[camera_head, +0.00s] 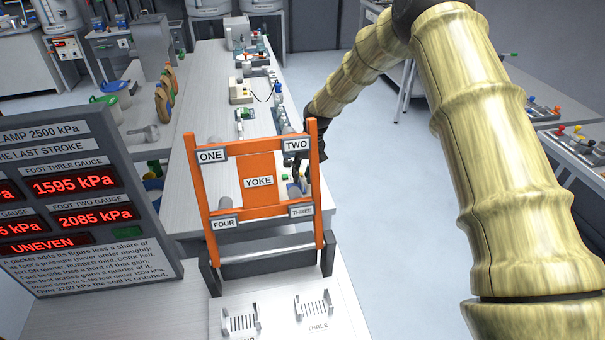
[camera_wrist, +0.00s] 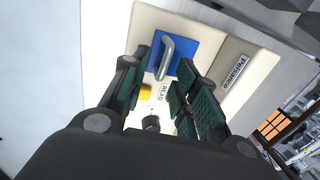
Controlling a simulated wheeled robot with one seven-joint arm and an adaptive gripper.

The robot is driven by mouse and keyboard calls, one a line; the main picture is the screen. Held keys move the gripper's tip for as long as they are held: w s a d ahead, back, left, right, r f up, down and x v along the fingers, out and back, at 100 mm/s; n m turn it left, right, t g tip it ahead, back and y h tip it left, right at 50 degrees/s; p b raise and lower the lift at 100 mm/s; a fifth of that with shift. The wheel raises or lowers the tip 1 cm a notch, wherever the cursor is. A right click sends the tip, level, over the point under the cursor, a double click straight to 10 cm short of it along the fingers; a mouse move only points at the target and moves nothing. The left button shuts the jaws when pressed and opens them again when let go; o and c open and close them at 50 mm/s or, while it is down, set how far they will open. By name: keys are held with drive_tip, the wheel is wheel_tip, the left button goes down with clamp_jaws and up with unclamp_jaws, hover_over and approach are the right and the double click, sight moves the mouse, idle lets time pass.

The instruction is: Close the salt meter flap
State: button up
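In the wrist view a cream box holds a blue panel (camera_wrist: 186,47) with a grey bar handle (camera_wrist: 165,58); it may be the salt meter flap, but I cannot tell its angle. A label reading READ (camera_wrist: 163,93), a yellow part (camera_wrist: 145,92) and a dark knob (camera_wrist: 151,123) are beside it. My gripper (camera_wrist: 164,62) is open, its dark green fingers on either side of the handle in the picture; contact is not clear. In the head view my gripper (camera_head: 301,172) is low over the long bench, partly hidden behind the orange yoke frame.
The orange YOKE frame (camera_head: 260,179) stands in front of my gripper. A gauge board (camera_head: 84,200) is at the left. The long bench (camera_head: 205,105) carries several small devices along its right side. Open floor (camera_head: 375,200) lies right of the bench.

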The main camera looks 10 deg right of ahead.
drive_tip(key=shift+r, duration=0.1)
drive_tip(key=v, duration=1.2)
drive_tip(key=x, duration=1.2)
drive_tip(key=shift+a, duration=0.1)
idle(0.6)
